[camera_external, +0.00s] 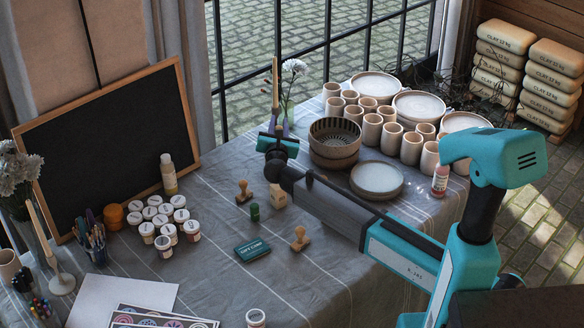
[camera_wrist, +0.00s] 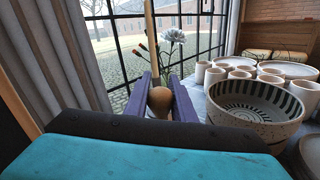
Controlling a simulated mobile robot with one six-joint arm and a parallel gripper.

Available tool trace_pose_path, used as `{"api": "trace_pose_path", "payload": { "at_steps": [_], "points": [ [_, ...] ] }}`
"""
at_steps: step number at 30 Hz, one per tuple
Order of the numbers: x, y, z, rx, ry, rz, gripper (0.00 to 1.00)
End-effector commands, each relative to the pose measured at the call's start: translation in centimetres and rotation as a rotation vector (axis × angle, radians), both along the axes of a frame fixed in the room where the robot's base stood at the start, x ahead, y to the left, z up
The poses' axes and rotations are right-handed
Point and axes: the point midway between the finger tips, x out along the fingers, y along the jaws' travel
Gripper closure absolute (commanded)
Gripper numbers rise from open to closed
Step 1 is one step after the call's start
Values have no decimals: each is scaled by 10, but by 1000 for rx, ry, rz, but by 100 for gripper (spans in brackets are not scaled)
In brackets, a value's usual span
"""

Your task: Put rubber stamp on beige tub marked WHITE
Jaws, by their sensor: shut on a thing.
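In the wrist view, my gripper (camera_wrist: 160,88) has its two purple fingers closed around a round, wooden, knob-like top, which looks like the handle of a rubber stamp (camera_wrist: 159,99). The lower part of the stamp is hidden. In the external view, my gripper (camera_external: 283,125) is raised near the back edge of the table, left of the bowls, and what it holds cannot be made out. Several small lidded tubs (camera_external: 166,214) stand in a cluster at the left, far from my gripper. Their labels are too small to read, so I cannot tell which is marked WHITE.
Two wooden stamps (camera_external: 244,192) (camera_external: 299,240), a teal ink pad (camera_external: 252,250) and a green bottle (camera_external: 254,212) are on the cloth. A chalkboard (camera_external: 110,140) stands behind the tubs. Stacked bowls (camera_external: 334,150) and cups (camera_external: 389,138) crowd the right. A flower (camera_wrist: 171,38) stands beyond my fingers.

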Motion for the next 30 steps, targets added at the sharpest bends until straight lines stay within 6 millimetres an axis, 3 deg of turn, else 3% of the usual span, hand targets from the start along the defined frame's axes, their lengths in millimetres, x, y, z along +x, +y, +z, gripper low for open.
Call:
{"api": "trace_pose_path", "payload": {
  "at_steps": [4, 23, 30],
  "points": [
    [10, 7, -1, 0, 0, 0, 99],
    [21, 14, -2, 0, 0, 0, 99],
    [18, 12, -32, -1, 0, 0, 99]
  ]
}}
